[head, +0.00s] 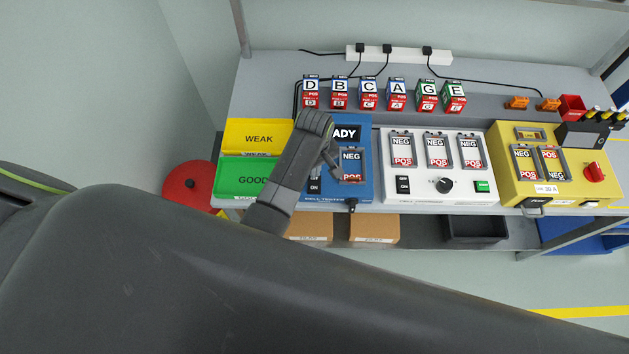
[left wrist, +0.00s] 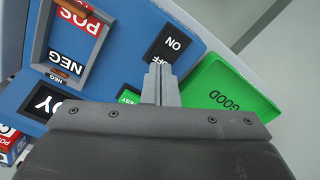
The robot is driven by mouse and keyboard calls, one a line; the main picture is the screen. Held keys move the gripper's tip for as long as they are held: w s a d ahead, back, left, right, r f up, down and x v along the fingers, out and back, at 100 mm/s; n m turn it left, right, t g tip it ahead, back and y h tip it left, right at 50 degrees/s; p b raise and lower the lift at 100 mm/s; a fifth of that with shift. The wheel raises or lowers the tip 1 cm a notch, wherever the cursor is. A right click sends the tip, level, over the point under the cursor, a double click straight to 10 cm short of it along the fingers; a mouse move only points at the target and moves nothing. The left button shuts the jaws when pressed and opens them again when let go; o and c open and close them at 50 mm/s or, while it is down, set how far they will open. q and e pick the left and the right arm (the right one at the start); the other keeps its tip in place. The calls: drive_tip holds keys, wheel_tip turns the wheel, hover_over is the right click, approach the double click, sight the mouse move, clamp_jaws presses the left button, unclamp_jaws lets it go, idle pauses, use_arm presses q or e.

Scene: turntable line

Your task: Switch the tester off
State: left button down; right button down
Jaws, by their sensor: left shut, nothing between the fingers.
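The blue tester (head: 361,194) stands on the bench with its display (head: 346,134) lit; the visible letters read "ADY". Its black OFF/ON switch (head: 315,187) is partly hidden by my left arm in the head view. In the left wrist view the switch (left wrist: 169,43) shows just beyond the fingertips, OFF side nearest them. I cannot tell which side is pressed. My left gripper (left wrist: 158,70) is shut and empty; it also shows over the tester in the head view (head: 332,160). Whether it touches the switch is unclear. My right gripper is out of view.
Beside the tester are a green GOOD tray (head: 228,178) and a yellow WEAK tray (head: 240,136). Its slot frame (head: 352,166) and a partly hidden green TEST button (left wrist: 129,96) are near my gripper. A white charger (head: 430,190) stands right; lettered batteries (head: 396,95) line the back.

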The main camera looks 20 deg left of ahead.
use_arm(q)
drive_tip(key=shift+f+b, duration=0.5)
drive_tip(key=shift+f, duration=0.45)
idle(0.8)
wheel_tip(320, 180, up, 3)
drive_tip(key=shift+f+p, duration=0.2)
drive_tip(key=shift+p, duration=1.05)
drive_tip(key=shift+r, duration=2.25)
